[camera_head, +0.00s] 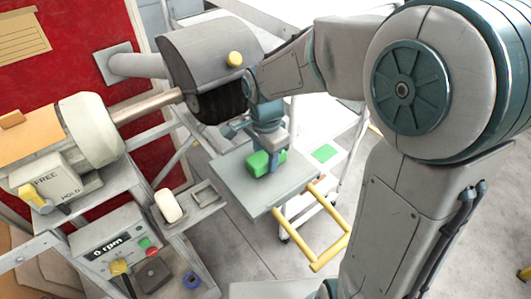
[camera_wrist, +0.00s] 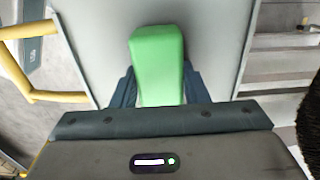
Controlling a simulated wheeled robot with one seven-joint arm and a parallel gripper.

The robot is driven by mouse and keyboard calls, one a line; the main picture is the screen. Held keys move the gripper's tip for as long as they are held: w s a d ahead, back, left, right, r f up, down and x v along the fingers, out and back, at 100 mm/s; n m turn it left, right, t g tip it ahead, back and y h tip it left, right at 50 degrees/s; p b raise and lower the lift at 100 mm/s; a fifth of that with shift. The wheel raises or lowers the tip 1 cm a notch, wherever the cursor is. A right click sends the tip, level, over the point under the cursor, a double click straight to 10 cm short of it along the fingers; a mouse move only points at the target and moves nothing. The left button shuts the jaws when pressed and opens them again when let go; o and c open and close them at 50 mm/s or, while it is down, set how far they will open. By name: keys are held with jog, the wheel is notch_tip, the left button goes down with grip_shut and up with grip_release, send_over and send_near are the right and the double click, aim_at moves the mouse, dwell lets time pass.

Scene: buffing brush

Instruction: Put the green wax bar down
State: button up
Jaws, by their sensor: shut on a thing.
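The green wax bar (camera_head: 259,163) is between the fingers of my gripper (camera_head: 268,160), over a grey flat tray (camera_head: 236,192) in the head view. The green bar also shows in the wrist view (camera_wrist: 158,60), long and upright in the picture, with a dark finger on each side of its near end. My gripper is shut on it. The bar is at or just above the tray surface; I cannot tell whether it touches. Part of the bar is hidden behind the fingers.
A dark brush (camera_head: 216,104) under a grey hood (camera_head: 205,55) is close to the left of my gripper. Yellow rails (camera_head: 325,222) extend from the tray. A white bar (camera_head: 168,206) lies in a holder at left. A green square (camera_head: 324,153) marks the white surface at right.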

aim_at(265, 155)
jog(key=shift+f, duration=0.1)
jog(key=o, duration=1.1)
jog(key=shift+c, duration=0.2)
notch_tip(265, 155, up, 12)
jog(key=s+d+f+n+t, duration=0.3)
jog(key=s+d+f+n, duration=0.2)
jog(key=s+d+n, duration=0.6)
jog(key=shift+s+d+t+b, duration=0.3)
jog(key=shift+s+d+b, duration=0.15)
jog(key=shift+s, duration=0.4)
jog(key=shift+f, duration=0.1)
